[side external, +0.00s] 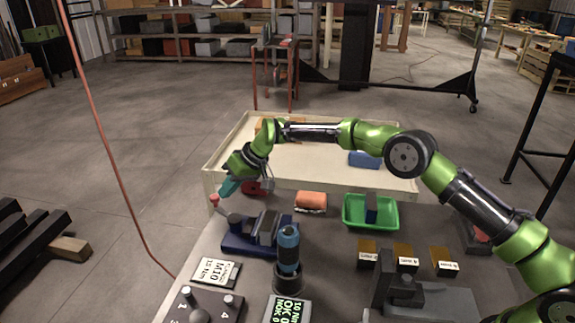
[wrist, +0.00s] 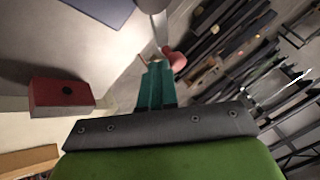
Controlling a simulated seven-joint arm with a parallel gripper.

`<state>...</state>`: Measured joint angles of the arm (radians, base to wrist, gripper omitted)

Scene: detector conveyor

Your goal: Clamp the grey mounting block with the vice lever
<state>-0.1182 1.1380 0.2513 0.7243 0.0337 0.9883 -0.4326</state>
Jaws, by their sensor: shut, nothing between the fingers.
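The vice has a blue base (side external: 245,244) and stands on the near left of the table. A grey block (side external: 268,228) sits between its jaws; whether it is gripped tightly cannot be told. The vice lever ends in a red knob (side external: 214,199), raised at the left of the vice. The knob also shows in the wrist view (wrist: 176,60), just beyond and right of the fingertips. My gripper (side external: 224,194) has teal fingers, shut and empty, close beside the knob. The fingers show together in the wrist view (wrist: 155,68). Contact with the knob cannot be told.
A teal-and-black tool (side external: 288,252) stands upright right of the vice. A green tray (side external: 384,225) holds a dark blue block (side external: 371,208). An orange-brown part (side external: 311,201) lies between them. A large cream tray (side external: 330,178) is behind. A red block (wrist: 62,94) shows left in the wrist view.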

